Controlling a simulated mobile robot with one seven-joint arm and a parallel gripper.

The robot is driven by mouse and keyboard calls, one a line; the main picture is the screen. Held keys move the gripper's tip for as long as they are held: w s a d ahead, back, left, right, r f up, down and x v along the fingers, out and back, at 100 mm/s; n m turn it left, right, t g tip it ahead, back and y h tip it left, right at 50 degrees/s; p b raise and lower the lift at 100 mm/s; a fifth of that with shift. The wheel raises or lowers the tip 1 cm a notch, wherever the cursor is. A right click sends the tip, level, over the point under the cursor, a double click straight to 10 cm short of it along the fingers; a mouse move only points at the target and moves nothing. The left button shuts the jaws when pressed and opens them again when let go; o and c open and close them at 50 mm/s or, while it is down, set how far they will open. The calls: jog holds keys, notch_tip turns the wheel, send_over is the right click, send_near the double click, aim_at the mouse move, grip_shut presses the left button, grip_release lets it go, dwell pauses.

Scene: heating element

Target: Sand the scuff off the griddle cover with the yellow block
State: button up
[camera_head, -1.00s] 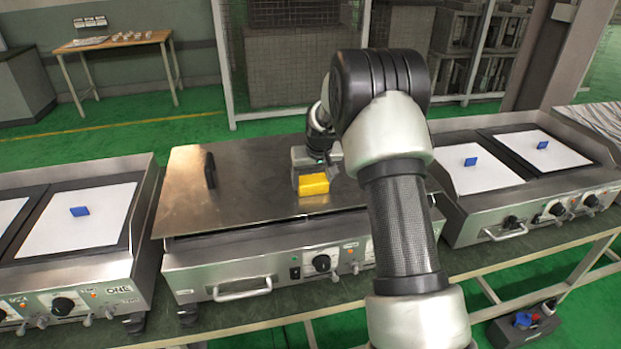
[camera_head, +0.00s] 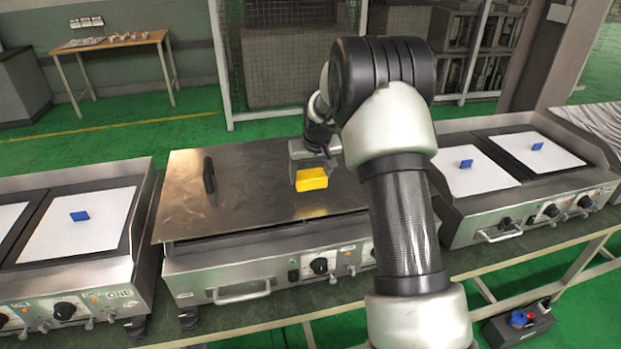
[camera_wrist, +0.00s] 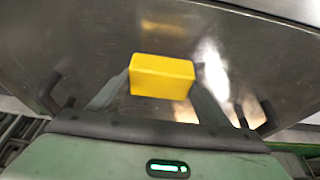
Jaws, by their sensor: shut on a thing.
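The griddle cover (camera_head: 245,200) is a brushed steel plate lying over the middle griddle, with a black upright handle (camera_head: 209,175) at its left. My gripper (camera_head: 311,167) is shut on the yellow block (camera_head: 311,180) over the right half of the cover. The block also shows between the fingers in the wrist view (camera_wrist: 161,77), with the cover (camera_wrist: 100,30) behind it. It seems slightly above the plate, but I cannot be sure of the gap. A faint yellowish-brown patch shows on the cover in the wrist view; I cannot tell scuff from reflection. My arm hides the cover's right end.
Open griddles with white sheets and blue handles stand at the left (camera_head: 80,225) and right (camera_head: 475,172). The middle griddle's front has knobs (camera_head: 319,265) and a bar handle (camera_head: 241,292). The cover's left half is clear apart from its handle.

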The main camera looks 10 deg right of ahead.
jog(key=shift+r, duration=0.85)
jog(key=shift+r+p, duration=0.1)
jog(key=shift+p, duration=0.2)
jog(key=shift+r+p, duration=0.75)
jog(key=shift+r, duration=0.7)
